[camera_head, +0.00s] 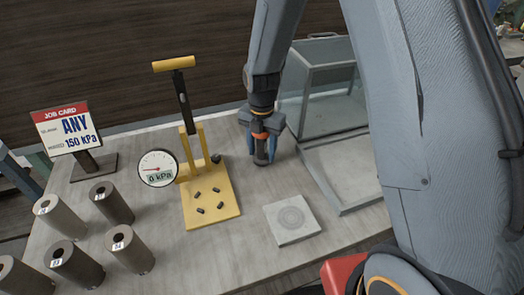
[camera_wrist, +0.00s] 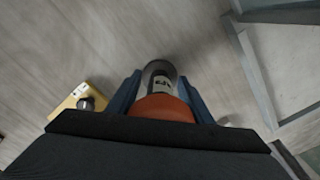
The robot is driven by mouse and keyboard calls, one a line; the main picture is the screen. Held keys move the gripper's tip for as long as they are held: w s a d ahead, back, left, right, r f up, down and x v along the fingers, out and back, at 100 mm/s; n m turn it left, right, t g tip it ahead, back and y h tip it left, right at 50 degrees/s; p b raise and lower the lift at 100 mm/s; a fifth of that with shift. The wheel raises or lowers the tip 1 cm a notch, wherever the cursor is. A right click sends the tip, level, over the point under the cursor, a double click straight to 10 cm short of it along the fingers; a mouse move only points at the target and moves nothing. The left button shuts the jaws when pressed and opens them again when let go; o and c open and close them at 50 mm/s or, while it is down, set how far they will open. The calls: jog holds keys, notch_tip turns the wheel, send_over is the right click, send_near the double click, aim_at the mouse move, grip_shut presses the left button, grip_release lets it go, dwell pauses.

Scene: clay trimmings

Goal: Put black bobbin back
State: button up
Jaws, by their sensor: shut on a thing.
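My gripper (camera_head: 261,150) has blue fingers and points down, left of the glass-sided case. In the wrist view, the fingers flank this cylinder (camera_wrist: 159,78), which shows a grey body, a small label and an orange-red part near the palm. I cannot tell for sure whether it is the black bobbin, or whether its lower end touches the table. A small black knob-like piece (camera_head: 217,158) is at the right side of the yellow press; it also shows in the wrist view (camera_wrist: 86,103).
The yellow lever press (camera_head: 226,206) has a gauge (camera_head: 158,168) reading 0 kPa and several small dark pieces on its base. Several numbered cylinders (camera_head: 132,250) stand at the left by a job card (camera_head: 66,128). A square plate (camera_head: 292,219) lies in front. The glass-sided case (camera_head: 318,95) stands behind right.

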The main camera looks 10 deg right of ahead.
jog(key=shift+f, duration=0.6)
jog(key=shift+f, duration=0.15)
jog(key=o, duration=1.3)
notch_tip(320, 180, up, 12)
jog(key=b, duration=0.3)
jog(key=shift+r, duration=0.25)
